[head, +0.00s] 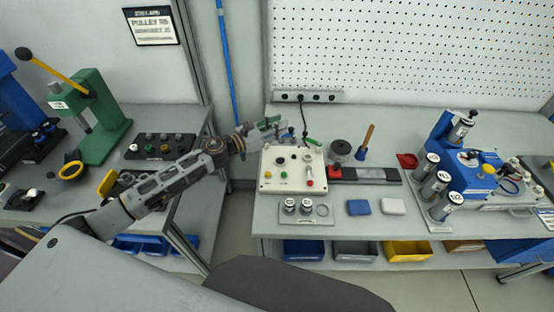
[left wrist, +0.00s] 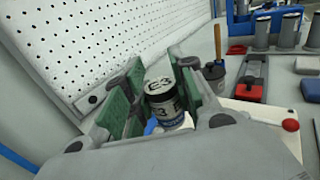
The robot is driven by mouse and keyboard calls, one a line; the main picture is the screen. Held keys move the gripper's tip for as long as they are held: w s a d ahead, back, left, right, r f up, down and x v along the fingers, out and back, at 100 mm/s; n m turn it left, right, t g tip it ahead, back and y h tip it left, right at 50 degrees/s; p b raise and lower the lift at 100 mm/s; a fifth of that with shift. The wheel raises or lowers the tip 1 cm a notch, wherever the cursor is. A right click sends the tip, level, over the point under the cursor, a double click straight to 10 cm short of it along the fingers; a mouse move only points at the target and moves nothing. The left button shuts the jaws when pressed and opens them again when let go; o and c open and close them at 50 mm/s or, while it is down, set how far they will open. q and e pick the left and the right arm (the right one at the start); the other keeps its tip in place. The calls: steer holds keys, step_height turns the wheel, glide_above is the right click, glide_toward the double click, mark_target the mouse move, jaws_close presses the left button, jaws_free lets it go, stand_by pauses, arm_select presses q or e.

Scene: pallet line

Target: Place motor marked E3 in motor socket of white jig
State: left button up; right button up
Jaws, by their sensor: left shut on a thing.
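My left gripper (head: 272,132) reaches in from the left above the back edge of the white jig (head: 272,178). In the head view the motor is hard to make out. My right gripper is not in view.
A small tray (head: 318,217) with two silver cylinders lies in front of the jig. Right of the jig are a black-and-red tool (head: 370,175), a blue block (head: 358,207) and a white block (head: 392,207). Several motors (head: 436,185) stand farther right. A pegboard (head: 410,55) rises behind.

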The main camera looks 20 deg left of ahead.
arm_select(q)
steer(key=shift+s+d+f+m+g+h, duration=0.1)
steer(key=shift+s+d+m+g+h, duration=0.55)
steer(key=shift+s+d+h, duration=0.3)
steer(key=shift+w, duration=0.1)
steer(key=shift+f, duration=3.1)
steer(key=shift+f, duration=1.9)
steer(key=shift+f, duration=0.2)
